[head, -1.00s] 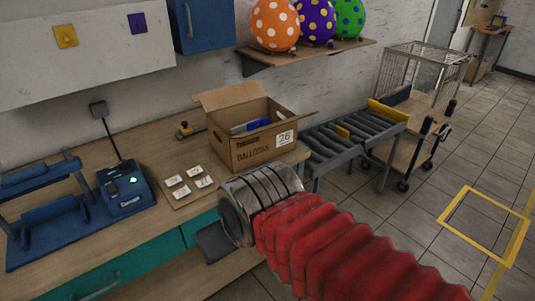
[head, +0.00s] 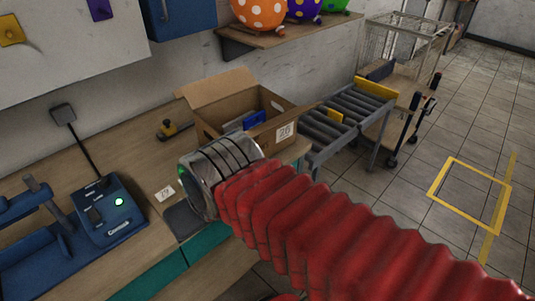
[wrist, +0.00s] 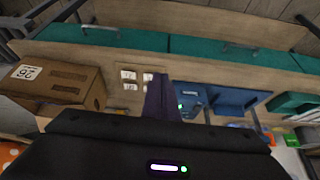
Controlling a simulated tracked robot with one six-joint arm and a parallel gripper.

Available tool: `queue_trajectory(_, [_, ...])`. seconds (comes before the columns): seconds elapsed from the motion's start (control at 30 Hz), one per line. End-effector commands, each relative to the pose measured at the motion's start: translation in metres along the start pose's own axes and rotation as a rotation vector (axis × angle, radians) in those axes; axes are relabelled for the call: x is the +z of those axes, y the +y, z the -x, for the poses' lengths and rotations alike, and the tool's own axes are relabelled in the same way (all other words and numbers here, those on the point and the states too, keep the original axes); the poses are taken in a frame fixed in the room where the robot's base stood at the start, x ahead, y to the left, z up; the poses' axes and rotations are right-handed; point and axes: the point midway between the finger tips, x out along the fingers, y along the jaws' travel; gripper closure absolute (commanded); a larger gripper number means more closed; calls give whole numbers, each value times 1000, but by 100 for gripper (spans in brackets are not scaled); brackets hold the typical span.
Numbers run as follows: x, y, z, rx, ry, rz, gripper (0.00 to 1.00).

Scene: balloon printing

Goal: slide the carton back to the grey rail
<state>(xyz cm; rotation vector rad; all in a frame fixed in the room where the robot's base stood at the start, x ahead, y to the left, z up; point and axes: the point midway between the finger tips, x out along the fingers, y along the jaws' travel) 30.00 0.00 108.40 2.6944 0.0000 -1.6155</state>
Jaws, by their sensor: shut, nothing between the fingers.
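The open brown carton (head: 222,122) stands upright on the right end of the wooden bench, flaps up, with a blue item inside and a "26" label on its side. My metal cuff hides its lower front. In the wrist view the carton (wrist: 58,84) lies to the left, apart from my gripper. My gripper (wrist: 158,98) is shut and empty, its dark fingers together over the bench near the small cards (wrist: 130,78). In the head view only a dark part of my gripper (head: 183,221) shows below the cuff. I cannot pick out the grey rail for certain.
A grey roller conveyor (head: 335,123) stands right of the bench end. A blue device (head: 110,212) with a green light is at the left. Balloons sit on a wall shelf (head: 290,40) above.

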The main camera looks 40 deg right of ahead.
Motion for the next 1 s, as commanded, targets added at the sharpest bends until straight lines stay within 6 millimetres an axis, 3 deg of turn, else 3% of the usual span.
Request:
queue_trajectory(0.57, [2,1,-4,-9,-26,-33,100])
queue_trajectory(0.77, [13,0,-24,-54,-141,-181,100])
queue_trajectory(1.0, [26,2,-54,-158,-324,-482,100])
